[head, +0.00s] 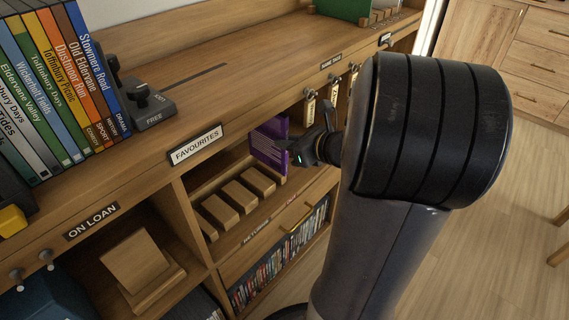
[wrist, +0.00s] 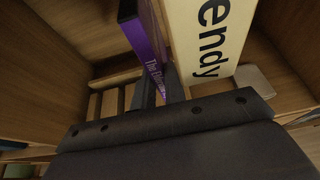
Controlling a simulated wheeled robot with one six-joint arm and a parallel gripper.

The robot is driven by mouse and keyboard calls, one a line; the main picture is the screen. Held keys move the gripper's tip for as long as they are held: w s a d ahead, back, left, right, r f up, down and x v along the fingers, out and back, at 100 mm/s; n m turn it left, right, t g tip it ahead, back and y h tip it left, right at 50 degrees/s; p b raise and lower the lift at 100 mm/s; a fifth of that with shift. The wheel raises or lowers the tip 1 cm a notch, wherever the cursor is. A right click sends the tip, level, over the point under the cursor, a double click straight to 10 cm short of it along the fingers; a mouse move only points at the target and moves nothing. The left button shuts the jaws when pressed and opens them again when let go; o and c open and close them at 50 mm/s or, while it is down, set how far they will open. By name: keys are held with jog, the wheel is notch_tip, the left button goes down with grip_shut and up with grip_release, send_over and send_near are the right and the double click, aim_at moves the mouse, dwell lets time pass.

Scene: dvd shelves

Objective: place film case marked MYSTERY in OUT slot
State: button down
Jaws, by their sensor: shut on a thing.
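A purple film case (head: 268,146) stands upright in the compartment below the FAVOURITES label (head: 195,144). My gripper (head: 293,150) reaches in from the right and is shut on this case. In the wrist view the purple case (wrist: 142,45) is between the fingers, with part of a title starting "The" on its spine. I cannot read a genre mark on it, so I cannot tell if it is the MYSTERY case. No slot clearly marked OUT can be made out.
Wooden slot blocks (head: 238,195) line the compartment floor. Key tags (head: 309,109) hang at its upper front; one cream tag (wrist: 210,38) is close beside my fingers. Upright film cases (head: 60,80) and a grey lever device (head: 148,105) marked FREE stand on top. An ON LOAN compartment (head: 92,221) is lower left.

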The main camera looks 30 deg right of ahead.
aim_at(287, 162)
notch_tip(287, 162, down, 2)
jog(key=shift+w+f+b, duration=0.15)
jog(key=shift+f+b, duration=0.05)
jog(key=shift+b, duration=0.4)
notch_tip(287, 162, down, 5)
jog(key=b, duration=0.2)
jog(key=shift+w+a+r+b, duration=0.1)
jog(key=shift+w+b, duration=0.05)
jog(key=shift+b, duration=0.25)
jog(key=shift+w+a, duration=0.1)
jog(key=shift+w, duration=0.1)
jog(key=shift+r, duration=0.1)
jog(key=shift+f, duration=0.2)
jog(key=c, duration=1.5)
grip_release()
jog(key=shift+o, duration=0.2)
jog(key=shift+r, duration=0.1)
